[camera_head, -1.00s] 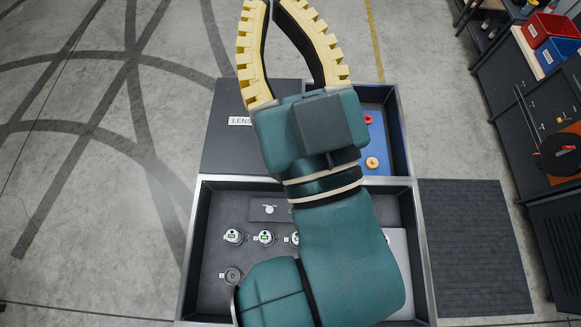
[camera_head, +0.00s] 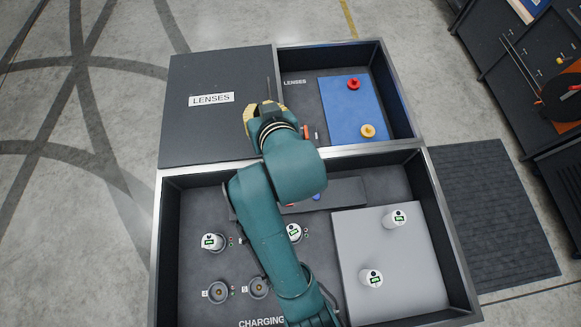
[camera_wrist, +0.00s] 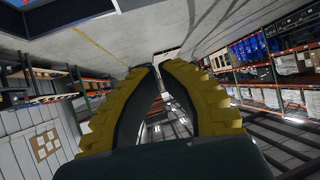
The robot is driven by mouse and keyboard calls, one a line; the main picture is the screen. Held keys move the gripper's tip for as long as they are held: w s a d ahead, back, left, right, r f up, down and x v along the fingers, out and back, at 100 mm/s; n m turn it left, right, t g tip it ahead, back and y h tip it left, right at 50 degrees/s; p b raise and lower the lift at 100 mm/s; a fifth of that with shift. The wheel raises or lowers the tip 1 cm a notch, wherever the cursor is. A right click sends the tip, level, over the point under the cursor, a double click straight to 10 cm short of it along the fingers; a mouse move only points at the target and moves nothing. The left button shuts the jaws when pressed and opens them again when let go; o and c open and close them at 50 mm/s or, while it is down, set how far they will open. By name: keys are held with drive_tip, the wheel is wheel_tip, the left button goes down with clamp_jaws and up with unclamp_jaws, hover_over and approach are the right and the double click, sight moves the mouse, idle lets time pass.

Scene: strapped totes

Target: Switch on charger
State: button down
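The charging tote (camera_head: 165,262) stands at the front in the head view, with part of a CHARGING label (camera_head: 261,323) showing. A dark raised panel (camera_head: 347,190) lies along its back, with a small blue part (camera_head: 316,196) beside my arm; the panel's middle is hidden. White units with green displays stand on the left (camera_head: 212,242) and just right of my arm (camera_head: 293,233). Two sockets in front, (camera_head: 218,292) and (camera_head: 259,287), look empty. My gripper (camera_wrist: 161,66) is empty, its curved yellow fingers slightly apart at the tips. In the head view it is mostly hidden behind my arm, over the LENSES area.
A grey pad (camera_head: 350,240) in the tote bears two white units (camera_head: 398,218) (camera_head: 371,278). Behind are a lid marked LENSES (camera_head: 210,130) and a tote with a blue mat (camera_head: 345,110), red knob (camera_head: 353,84) and yellow knob (camera_head: 368,131). Shelving stands at right.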

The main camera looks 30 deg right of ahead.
drive_tip(key=s+f+g+b, duration=0.3)
drive_tip(key=f+b, duration=0.3)
drive_tip(key=f, duration=0.8)
drive_tip(key=s+d+f+m+g+b, duration=0.1)
drive_tip(key=f+b, duration=0.5)
drive_tip(key=f, duration=0.9)
drive_tip(key=s+d+f+g+b, duration=0.1)
drive_tip(key=s+f+g+b, duration=0.3)
drive_tip(key=f, duration=1)
drive_tip(key=shift+s+d+f+m+g+b, duration=0.35)
drive_tip(key=shift+g+b, duration=0.35)
drive_tip(key=shift+b, duration=0.35)
drive_tip(key=shift+a, duration=0.1)
drive_tip(key=b+x, duration=0.2)
drive_tip(key=x, duration=0.2)
drive_tip(key=b+x, duration=0.3)
drive_tip(key=x, duration=0.2)
drive_tip(key=s+a+b+x, duration=0.1)
drive_tip(key=b+x, duration=0.2)
drive_tip(key=x, duration=0.1)
drive_tip(key=shift+w+f, duration=0.1)
drive_tip(key=shift+f, duration=0.5)
drive_tip(key=shift+r, duration=0.1)
